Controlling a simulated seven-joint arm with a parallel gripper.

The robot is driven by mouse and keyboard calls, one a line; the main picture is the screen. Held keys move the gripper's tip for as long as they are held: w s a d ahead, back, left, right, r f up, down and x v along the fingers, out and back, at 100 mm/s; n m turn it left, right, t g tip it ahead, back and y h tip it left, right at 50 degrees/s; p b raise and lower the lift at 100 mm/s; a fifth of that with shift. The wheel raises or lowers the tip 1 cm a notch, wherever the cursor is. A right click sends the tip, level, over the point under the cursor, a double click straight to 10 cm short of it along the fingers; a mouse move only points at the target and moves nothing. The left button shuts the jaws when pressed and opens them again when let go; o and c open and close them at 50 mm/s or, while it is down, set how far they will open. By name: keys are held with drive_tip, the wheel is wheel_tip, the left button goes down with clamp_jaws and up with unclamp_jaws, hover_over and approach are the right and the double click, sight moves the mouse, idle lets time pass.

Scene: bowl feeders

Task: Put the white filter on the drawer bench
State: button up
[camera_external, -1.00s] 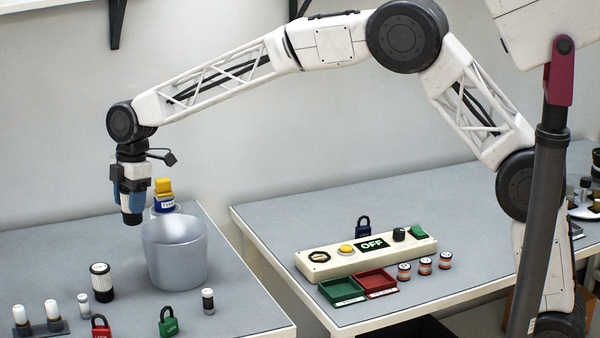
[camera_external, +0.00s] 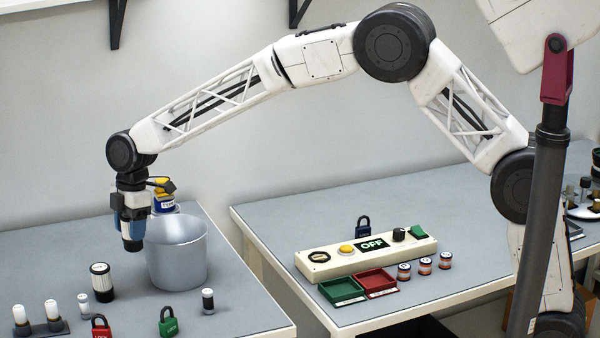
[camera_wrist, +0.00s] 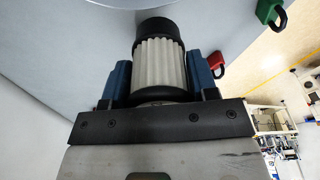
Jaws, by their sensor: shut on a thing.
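My gripper (camera_external: 131,228) is shut on a white ribbed filter (camera_wrist: 160,64) with a black end cap. In the wrist view the filter stands between the two blue fingers of my gripper (camera_wrist: 158,80). In the external view its dark end (camera_external: 133,244) points down, above the left bench (camera_external: 50,265), beside the grey bucket's left rim. A similar white and black filter (camera_external: 102,283) stands upright on that bench. A right bench (camera_external: 270,220) stands across a gap. No drawers show clearly, so I cannot tell which is the drawer bench.
The grey bucket (camera_external: 177,255) stands close to the right of my gripper, with a yellow-topped container (camera_external: 164,200) behind it. Red (camera_external: 101,328) and green (camera_external: 168,324) padlocks and small cylinders stand at the front. The right bench holds a control panel (camera_external: 365,253) and trays.

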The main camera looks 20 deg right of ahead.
sight(133, 251)
drive_tip(key=shift+f, duration=3.2)
drive_tip(key=shift+f, duration=2.55)
drive_tip(key=shift+f, duration=0.15)
drive_tip(key=o, duration=0.9)
drive_tip(key=r, duration=0.4)
drive_tip(key=d+r, duration=0.1)
drive_tip(key=r, duration=0.7)
drive_tip(key=shift+w+d+r, duration=0.1)
drive_tip(key=shift+w+d, duration=0.25)
drive_tip(key=shift+w, duration=0.05)
